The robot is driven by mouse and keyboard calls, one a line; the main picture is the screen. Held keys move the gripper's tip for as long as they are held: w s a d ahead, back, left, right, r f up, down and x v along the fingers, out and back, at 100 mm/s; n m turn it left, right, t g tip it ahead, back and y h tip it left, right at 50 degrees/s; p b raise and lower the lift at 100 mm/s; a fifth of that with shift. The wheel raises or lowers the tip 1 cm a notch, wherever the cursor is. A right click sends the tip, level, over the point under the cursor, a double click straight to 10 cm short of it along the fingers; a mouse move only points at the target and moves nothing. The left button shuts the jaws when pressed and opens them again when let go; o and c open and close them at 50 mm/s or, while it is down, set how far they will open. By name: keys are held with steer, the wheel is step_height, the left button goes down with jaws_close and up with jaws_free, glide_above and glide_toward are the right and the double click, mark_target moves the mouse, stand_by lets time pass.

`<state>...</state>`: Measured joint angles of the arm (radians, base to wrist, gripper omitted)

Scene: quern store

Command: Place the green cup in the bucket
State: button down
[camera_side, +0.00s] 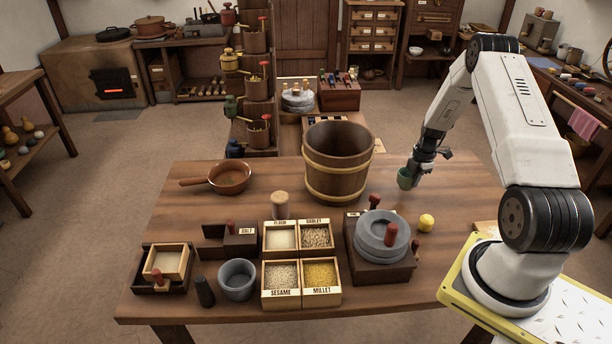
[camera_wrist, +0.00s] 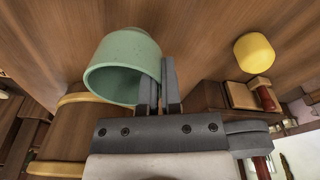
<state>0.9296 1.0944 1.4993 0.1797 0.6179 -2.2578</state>
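The green cup (camera_side: 405,178) is at the right rear of the table, right of the bucket. It looks large in the wrist view (camera_wrist: 118,62), tilted with its open mouth facing the lower left. My gripper (camera_side: 415,180) is at the cup's right side. In the wrist view its fingers (camera_wrist: 161,85) are close together with the cup's wall pinched between them. I cannot tell whether the cup touches the table. The wooden bucket (camera_side: 338,172) with pale hoops stands upright at the table's rear middle; its hooped side shows at the lower left of the wrist view (camera_wrist: 72,140).
A yellow ball-like thing (camera_side: 426,222) lies in front of the cup. The stone quern (camera_side: 366,248) stands nearer the front. Grain boxes (camera_side: 282,292), a grey bowl (camera_side: 238,280) and a brown pan (camera_side: 229,179) occupy the left and middle. Bare tabletop surrounds the cup.

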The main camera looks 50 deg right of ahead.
steer(key=shift+r, duration=0.1)
step_height(320, 180, up, 22)
steer(key=w+a, duration=0.8)
steer(key=w, duration=0.3)
steer(key=w+a, duration=0.7)
steer(key=w, duration=0.4)
steer(key=shift+a+f, duration=0.15)
steer(key=shift+f, duration=4.15)
steer(key=shift+a+f, duration=0.1)
steer(key=shift+f, duration=4.15)
steer(key=shift+f, duration=0.1)
steer(key=shift+f, duration=1.8)
steer(key=shift+f, duration=0.1)
